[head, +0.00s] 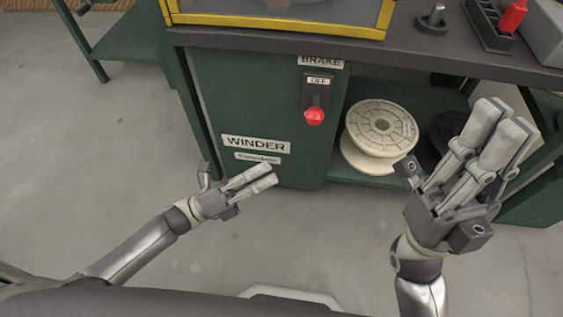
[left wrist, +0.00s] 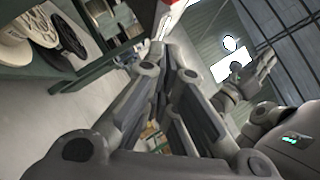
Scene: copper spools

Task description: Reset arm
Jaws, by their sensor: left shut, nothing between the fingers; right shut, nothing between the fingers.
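My left gripper (head: 268,177) is shut and empty in front of the green winder cabinet, low at the left of centre in the head view. Its fingers also fill the middle of the left wrist view (left wrist: 172,62). My right gripper (head: 508,120) is shut and empty, raised at the right of the head view in front of the lower shelf. Part of my right arm and hand also shows at the right of the left wrist view (left wrist: 262,68).
The green winder cabinet (head: 230,95) has a red brake knob (head: 315,116). A cream spool (head: 383,125) and a dark spool (head: 446,128), partly hidden by my right gripper, sit on the lower shelf. A red-handled tool (head: 513,15) stands on the bench. The left floor is clear.

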